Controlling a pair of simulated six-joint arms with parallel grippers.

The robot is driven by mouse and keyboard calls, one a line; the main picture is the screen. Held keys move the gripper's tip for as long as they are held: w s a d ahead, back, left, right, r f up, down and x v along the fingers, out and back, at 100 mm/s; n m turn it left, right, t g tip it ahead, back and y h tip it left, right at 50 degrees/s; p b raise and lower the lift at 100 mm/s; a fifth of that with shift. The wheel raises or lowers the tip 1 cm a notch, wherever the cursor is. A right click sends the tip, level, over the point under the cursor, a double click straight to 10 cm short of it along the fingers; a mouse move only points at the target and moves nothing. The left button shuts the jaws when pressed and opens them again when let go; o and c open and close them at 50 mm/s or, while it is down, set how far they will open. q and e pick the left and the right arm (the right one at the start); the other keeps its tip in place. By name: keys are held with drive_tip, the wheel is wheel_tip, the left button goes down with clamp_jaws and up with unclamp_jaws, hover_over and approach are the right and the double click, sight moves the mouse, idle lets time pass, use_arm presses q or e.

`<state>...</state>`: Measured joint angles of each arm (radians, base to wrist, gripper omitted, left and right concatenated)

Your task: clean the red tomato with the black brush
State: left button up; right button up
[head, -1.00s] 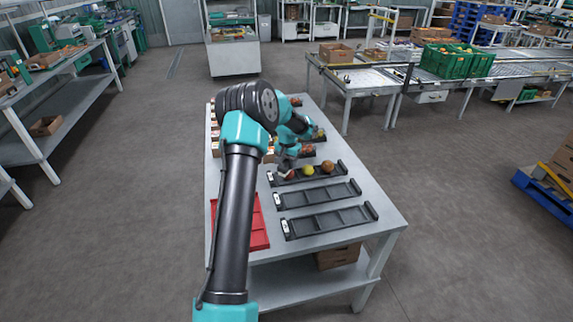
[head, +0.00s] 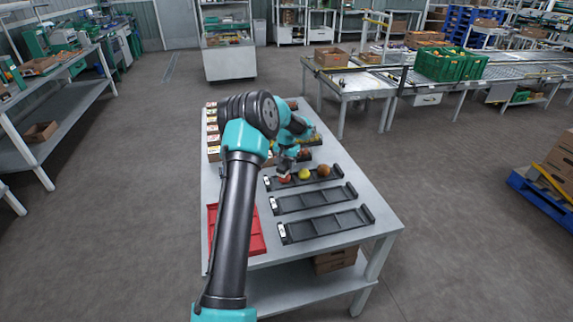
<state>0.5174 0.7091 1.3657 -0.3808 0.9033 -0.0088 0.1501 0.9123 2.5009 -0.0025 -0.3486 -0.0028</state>
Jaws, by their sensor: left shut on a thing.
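The red tomato (head: 284,179) lies in the left end of the nearest filled black tray (head: 331,183), beside a yellow one (head: 304,174) and an orange-brown one (head: 323,170). My left gripper (head: 286,166) reaches down just above the red tomato. It is shut on a small dark piece that appears to be the black brush; its outline is too small and partly hidden to make out well. I cannot tell whether it touches the tomato. My right gripper is not in view.
Two empty black trays (head: 315,197) (head: 328,226) lie nearer on the table (head: 378,205). A red tray (head: 257,241) lies at the left, partly behind my arm. Small boxes (head: 213,140) line the far left edge. The table's right side is bare.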

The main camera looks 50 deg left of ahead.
use_arm(q)
drive_tip(key=shift+r, duration=2.95)
